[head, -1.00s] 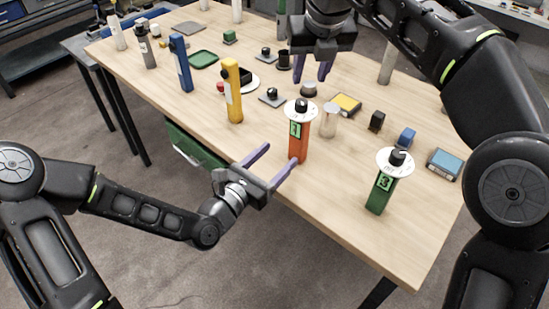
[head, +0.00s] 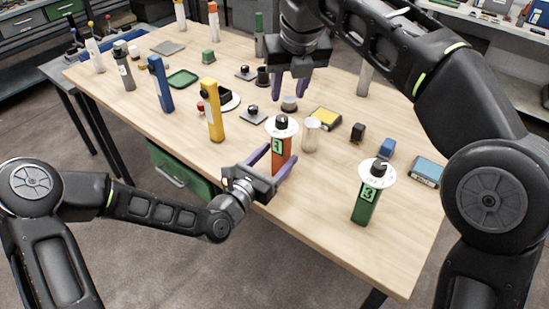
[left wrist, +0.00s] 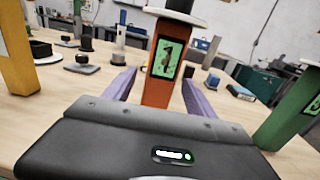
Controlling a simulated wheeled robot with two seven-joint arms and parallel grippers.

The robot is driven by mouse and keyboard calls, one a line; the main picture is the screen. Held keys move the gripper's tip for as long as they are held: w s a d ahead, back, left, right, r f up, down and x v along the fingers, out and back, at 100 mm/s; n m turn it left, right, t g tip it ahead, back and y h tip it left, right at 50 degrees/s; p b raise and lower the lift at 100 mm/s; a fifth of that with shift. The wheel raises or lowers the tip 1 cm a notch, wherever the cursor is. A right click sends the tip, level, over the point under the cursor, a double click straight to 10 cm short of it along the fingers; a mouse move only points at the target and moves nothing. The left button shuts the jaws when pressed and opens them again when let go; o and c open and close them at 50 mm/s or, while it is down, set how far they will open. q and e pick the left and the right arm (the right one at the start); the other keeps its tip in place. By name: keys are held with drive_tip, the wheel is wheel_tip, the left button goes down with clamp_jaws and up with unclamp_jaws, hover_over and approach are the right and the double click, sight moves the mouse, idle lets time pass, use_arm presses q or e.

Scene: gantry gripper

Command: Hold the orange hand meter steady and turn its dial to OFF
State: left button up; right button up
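The orange hand meter (head: 280,160) stands upright near the front edge of the table, with a green display and a white disc and black dial knob (head: 281,123) on top. My left gripper (head: 274,162) is open, its purple fingers on either side of the meter's body. In the left wrist view the meter (left wrist: 159,90) stands between the spread fingers, with gaps visible. The dial markings are too small to read. My right gripper (head: 291,86) is open and empty, pointing down above the table behind the meter.
A green meter (head: 364,205) stands to the right and a yellow tool (head: 214,112) to the left. A clear cylinder (head: 311,134) stands close behind the orange meter. A yellow box (head: 325,118) and small blocks lie farther back.

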use_arm(q)
clamp_jaws()
idle(0.5)
